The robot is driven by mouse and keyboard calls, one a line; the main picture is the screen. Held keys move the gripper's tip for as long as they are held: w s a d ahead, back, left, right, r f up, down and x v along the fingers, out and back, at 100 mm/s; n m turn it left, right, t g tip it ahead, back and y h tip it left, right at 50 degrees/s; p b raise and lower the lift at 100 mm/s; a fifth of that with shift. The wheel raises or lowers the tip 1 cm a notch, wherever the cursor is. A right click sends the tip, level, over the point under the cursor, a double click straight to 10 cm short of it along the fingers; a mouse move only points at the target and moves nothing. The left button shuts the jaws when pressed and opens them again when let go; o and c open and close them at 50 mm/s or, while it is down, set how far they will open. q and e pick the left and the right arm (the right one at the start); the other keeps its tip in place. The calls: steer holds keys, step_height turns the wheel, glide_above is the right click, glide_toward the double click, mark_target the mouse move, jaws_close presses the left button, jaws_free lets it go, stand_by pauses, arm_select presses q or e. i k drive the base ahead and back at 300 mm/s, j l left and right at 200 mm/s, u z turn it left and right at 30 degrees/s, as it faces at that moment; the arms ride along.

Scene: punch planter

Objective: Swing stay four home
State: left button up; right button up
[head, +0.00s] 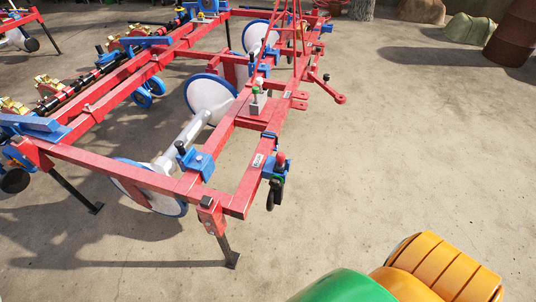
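A red-framed planter (250,150) with blue clamps fills the left and middle of the head view. No part is legibly marked as stay four, so I cannot tell which it is. A black leg (229,251) stands under the near corner, its foot on the ground. Another black leg (76,190) slants down at the left. A short red bar (327,88) with a rounded end juts out at the right side. Neither of my grippers is in view.
White discs with blue rims (209,98) sit under the frame. A green rounded shape (343,288) and a ribbed yellow-orange one (444,268) are at the bottom right. A rusty drum (512,37) and rocks (470,29) stand far right. The ground right of the planter is clear.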

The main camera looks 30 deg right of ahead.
mark_target(340, 99)
steer(key=z, duration=1.55)
steer(key=i+l, duration=0.35)
steer(key=i, duration=0.15)
steer(key=i+l, duration=0.35)
steer(key=i, duration=0.15)
steer(key=i+l, duration=0.35)
steer(key=i, duration=0.2)
